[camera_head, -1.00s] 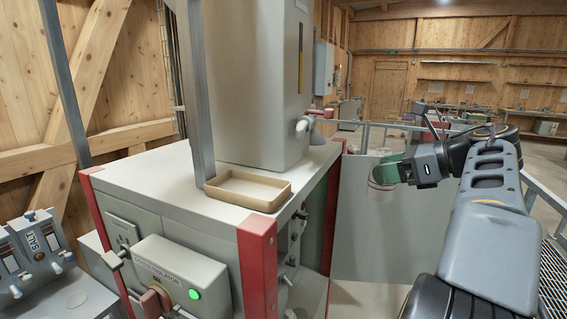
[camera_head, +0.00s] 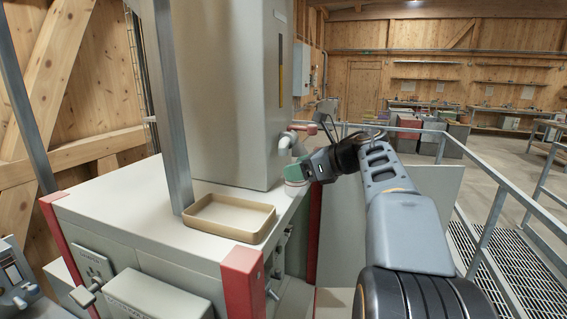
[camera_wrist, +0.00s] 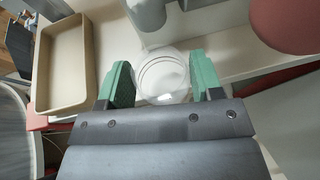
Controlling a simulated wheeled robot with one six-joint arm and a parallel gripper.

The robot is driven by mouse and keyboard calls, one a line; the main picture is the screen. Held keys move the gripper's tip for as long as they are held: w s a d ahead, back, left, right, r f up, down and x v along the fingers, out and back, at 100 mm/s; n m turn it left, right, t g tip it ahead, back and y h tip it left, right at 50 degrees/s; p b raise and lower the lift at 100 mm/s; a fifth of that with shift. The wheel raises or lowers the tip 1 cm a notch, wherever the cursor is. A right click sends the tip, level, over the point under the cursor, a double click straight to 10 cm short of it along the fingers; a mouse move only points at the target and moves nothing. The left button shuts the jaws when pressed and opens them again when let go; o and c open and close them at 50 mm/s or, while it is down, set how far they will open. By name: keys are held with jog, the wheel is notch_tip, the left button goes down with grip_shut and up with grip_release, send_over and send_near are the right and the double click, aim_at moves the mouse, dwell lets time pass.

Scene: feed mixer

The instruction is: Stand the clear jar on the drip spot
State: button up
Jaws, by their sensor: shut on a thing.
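The clear jar (camera_wrist: 163,78) is between the green fingers of my gripper (camera_wrist: 163,84) in the wrist view. I look down on its round rim and rings. In the head view my gripper (camera_head: 297,171) holds the jar (camera_head: 293,184) at the right edge of the machine's pale top, just below the grey spout (camera_head: 287,139). The jar is mostly hidden by the green fingers there, and I cannot tell if it touches the top. The spout (camera_wrist: 148,14) also shows just beyond the jar in the wrist view. I cannot make out the drip spot.
A tan open tray (camera_head: 264,226) lies on the machine top (camera_head: 120,205), left of the jar. A red handle (camera_head: 303,128) sits at the spout. A tall grey housing (camera_head: 235,90) and a metal post (camera_head: 172,110) rise behind. Railings (camera_head: 490,225) stand at the right.

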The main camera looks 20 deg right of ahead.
aim_at(291, 163)
jog(key=w+a+p, duration=0.2)
jog(key=w, duration=0.1)
jog(key=shift+w+a, duration=0.15)
jog(key=shift+a, duration=0.05)
jog(key=shift+f, duration=0.15)
jog(key=shift+f, duration=0.15)
jog(key=o, duration=0.9)
jog(key=shift+s+d+r, duration=0.15)
jog(key=shift+s+r, duration=0.05)
jog(key=b+v, duration=0.2)
jog(key=v, duration=0.9)
jog(key=shift+s+d+b, duration=0.25)
jog(key=shift+b, duration=0.15)
jog(key=shift+a, duration=0.1)
